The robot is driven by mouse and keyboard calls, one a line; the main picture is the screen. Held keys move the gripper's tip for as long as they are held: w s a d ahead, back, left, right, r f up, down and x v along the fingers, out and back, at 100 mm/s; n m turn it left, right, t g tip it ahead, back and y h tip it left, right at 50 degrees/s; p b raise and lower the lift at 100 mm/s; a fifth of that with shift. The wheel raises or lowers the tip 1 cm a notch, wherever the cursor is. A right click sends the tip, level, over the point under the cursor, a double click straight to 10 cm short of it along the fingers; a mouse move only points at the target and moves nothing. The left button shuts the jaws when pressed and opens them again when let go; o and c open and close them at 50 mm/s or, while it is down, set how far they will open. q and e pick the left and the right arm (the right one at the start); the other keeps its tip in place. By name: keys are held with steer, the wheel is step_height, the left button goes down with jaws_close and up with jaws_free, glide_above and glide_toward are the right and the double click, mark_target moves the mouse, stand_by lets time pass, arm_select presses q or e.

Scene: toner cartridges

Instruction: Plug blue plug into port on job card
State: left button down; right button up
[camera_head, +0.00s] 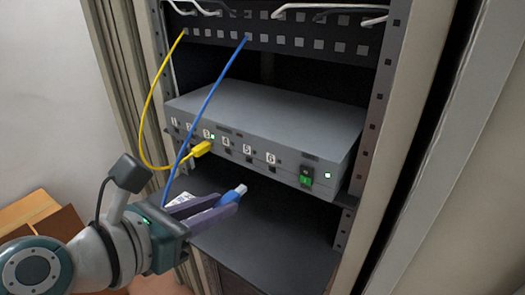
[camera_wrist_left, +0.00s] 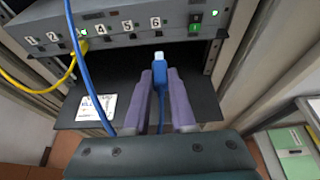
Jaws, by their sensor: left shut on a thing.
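My left gripper (camera_head: 228,200) is shut on the blue plug (camera_head: 239,190), in front of and below the grey switch box. In the left wrist view, the blue plug (camera_wrist_left: 159,58) sticks out beyond the purple fingers (camera_wrist_left: 160,80), its pale tip toward the box, apart from it. Its blue cable (camera_head: 212,95) runs up to the patch panel. The grey box (camera_head: 270,118) has ports numbered 1 to 6. A yellow plug (camera_head: 202,149) sits at port 3, by a green light. The job card (camera_wrist_left: 97,107) lies on the shelf; its print is too small to read. My right gripper is out of view.
The patch panel (camera_head: 275,42) is above the box. A green switch (camera_head: 305,181) is at the box's right end. The dark shelf (camera_head: 275,225) below is mostly bare. Rack posts (camera_head: 374,110) stand at the sides. The yellow cable (camera_head: 145,110) hangs at left.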

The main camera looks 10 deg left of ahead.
mark_target(237, 193)
arm_select(q)
steer(key=shift+b+x, duration=1.6)
steer(key=shift+x, duration=1.1)
steer(key=shift+w+d+r, duration=0.1)
steer(key=shift+w+r, duration=0.1)
steer(key=shift+w, duration=0.05)
steer(key=shift+w+d, duration=0.25)
steer(key=shift+w, duration=0.35)
steer(key=shift+p, duration=0.5)
steer(key=shift+w+d, duration=0.25)
steer(key=shift+w, duration=0.5)
steer(key=shift+w+d+b, duration=0.3)
steer(key=shift+w, duration=0.55)
stand_by(0.3)
steer(key=c, duration=0.7)
jaws_free()
